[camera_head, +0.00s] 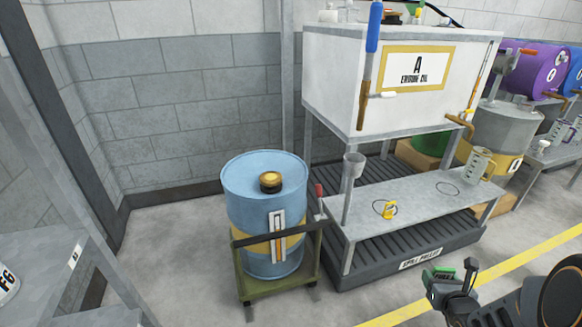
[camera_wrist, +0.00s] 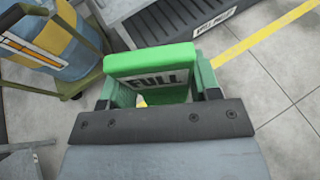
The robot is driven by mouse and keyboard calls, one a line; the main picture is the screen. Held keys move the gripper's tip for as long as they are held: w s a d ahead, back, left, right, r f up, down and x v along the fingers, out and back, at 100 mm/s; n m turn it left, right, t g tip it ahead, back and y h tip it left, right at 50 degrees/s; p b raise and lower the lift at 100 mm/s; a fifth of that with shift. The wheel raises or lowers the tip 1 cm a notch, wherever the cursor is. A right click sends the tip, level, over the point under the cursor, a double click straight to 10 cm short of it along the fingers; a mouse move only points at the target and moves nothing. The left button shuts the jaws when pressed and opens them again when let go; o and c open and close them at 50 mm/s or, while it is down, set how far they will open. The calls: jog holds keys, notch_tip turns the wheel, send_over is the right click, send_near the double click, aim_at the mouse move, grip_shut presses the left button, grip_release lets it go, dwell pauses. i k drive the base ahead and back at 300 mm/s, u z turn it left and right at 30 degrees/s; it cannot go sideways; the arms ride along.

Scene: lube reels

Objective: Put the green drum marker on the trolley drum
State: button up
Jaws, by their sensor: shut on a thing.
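The green drum marker (camera_head: 443,272), lettered FULL, is in my gripper (camera_head: 441,285) at the lower right of the head view. The wrist view shows the marker (camera_wrist: 150,58) between the two fingers of my gripper (camera_wrist: 158,88), which is shut on it, clear of the floor. The trolley drum (camera_head: 262,205) is light blue with a yellow band and a dark gold cap (camera_head: 270,182) on its top. It stands upright on an olive trolley (camera_head: 275,287), well to the left of my gripper. Part of the drum (camera_wrist: 55,45) shows at the upper left of the wrist view.
A white engine oil tank (camera_head: 330,75) stands behind a grey bench (camera_head: 420,200) over a dark spill pallet (camera_head: 385,260). A yellow tag (camera_head: 389,210) lies on the bench. A red-handled lever (camera_head: 319,192) rises beside the drum. The floor between gripper and trolley is clear.

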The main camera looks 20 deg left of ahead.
aim_at(261, 162)
jog(key=u, duration=1.55)
